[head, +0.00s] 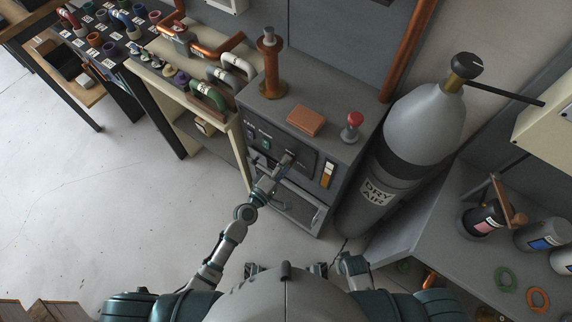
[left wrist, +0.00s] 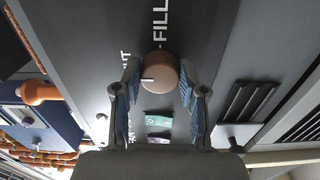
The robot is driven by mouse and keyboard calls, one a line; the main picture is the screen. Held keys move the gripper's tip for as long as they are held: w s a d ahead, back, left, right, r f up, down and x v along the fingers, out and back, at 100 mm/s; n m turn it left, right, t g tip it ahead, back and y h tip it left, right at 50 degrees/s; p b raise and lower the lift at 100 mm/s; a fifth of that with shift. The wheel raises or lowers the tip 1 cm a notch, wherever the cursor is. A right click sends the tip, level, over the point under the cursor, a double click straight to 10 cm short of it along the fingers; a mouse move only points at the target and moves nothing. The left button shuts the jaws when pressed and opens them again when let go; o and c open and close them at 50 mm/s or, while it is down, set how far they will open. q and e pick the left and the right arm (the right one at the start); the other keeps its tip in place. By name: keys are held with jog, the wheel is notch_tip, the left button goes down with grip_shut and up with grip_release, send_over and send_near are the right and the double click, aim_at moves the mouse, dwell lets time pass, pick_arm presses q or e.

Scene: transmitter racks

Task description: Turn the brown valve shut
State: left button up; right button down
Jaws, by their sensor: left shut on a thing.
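The brown valve (left wrist: 160,72) is a round brown knob on a dark panel, seen in the left wrist view. A short white mark on it points left in the picture. White lettering "FILL" stands above it, and partly covered letters ending in "UT" stand to its left. My left gripper (left wrist: 160,92) has one finger on each side of the knob and is shut on it. In the head view, my left gripper (head: 283,165) is at the front panel of the grey cabinet (head: 345,180) and hides the valve.
On the cabinet top are a brown block (head: 306,121), a red-topped button (head: 352,124) and a copper column (head: 271,75). A grey DRY AIR cylinder (head: 405,150) stands right of it. A pipe rack (head: 190,85) stands left. The left floor is clear.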

pick_arm(q)
jog(key=shift+a+f+n, duration=0.15)
jog(key=shift+f+n, duration=0.15)
jog(key=o, duration=1.1)
jog(key=shift+o, duration=0.2)
jog(key=shift+a+r, duration=0.1)
jog(key=shift+a, duration=0.05)
jog(key=v, duration=1.2)
